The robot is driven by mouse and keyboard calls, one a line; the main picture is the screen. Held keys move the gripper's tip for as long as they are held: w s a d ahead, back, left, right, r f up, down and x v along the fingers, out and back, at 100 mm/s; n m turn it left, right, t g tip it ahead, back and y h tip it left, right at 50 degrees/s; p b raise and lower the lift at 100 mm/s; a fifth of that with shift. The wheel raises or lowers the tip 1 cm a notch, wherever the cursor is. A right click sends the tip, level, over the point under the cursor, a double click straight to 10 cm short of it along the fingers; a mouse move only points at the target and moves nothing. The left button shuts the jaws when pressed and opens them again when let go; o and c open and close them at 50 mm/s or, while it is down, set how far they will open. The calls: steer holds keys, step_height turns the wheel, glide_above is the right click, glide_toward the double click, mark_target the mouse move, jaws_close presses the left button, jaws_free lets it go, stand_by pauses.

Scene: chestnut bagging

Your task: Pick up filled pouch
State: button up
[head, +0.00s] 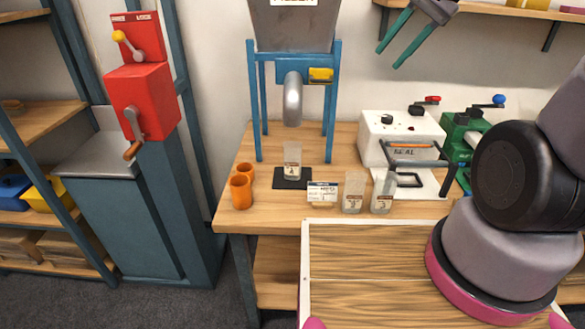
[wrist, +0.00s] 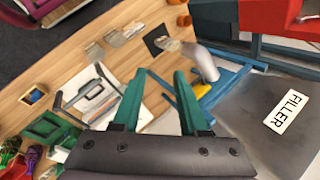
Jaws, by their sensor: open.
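A clear pouch with a white label (head: 292,162) stands upright on a black pad (head: 290,184) below the filler's grey spout (head: 292,100). I cannot tell how full it is. In the wrist view the pouch (wrist: 172,45) stands on the pad (wrist: 152,46), beyond my fingertips, near the spout (wrist: 203,63). Two more labelled pouches stand to the right, one (head: 353,193) next to the other (head: 383,192). My gripper (head: 388,58) has green fingers, is open and empty, and is high at the upper right of the spout. It also shows in the wrist view (wrist: 160,74).
A small card (head: 322,194) stands between the pad and the two pouches. Two orange cups (head: 241,190) are to the left. A white sealer (head: 400,138) and a green machine (head: 465,135) are to the right. The filler's blue frame (head: 256,110) flanks the spout.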

steer(key=w+a+f+m+g+y, duration=0.25)
steer(key=w+a+f, duration=0.2)
steer(key=f, duration=0.25)
steer(key=w+a+f+m+g+y, duration=0.1)
steer(key=w+a+f+m+y, duration=0.3)
steer(key=f, duration=0.3)
steer(key=m+t+y, duration=0.2)
steer(key=m, duration=0.4)
glide_toward(292, 145)
steer(key=shift+t+h, duration=0.25)
steer(key=x, duration=1)
jaws_close()
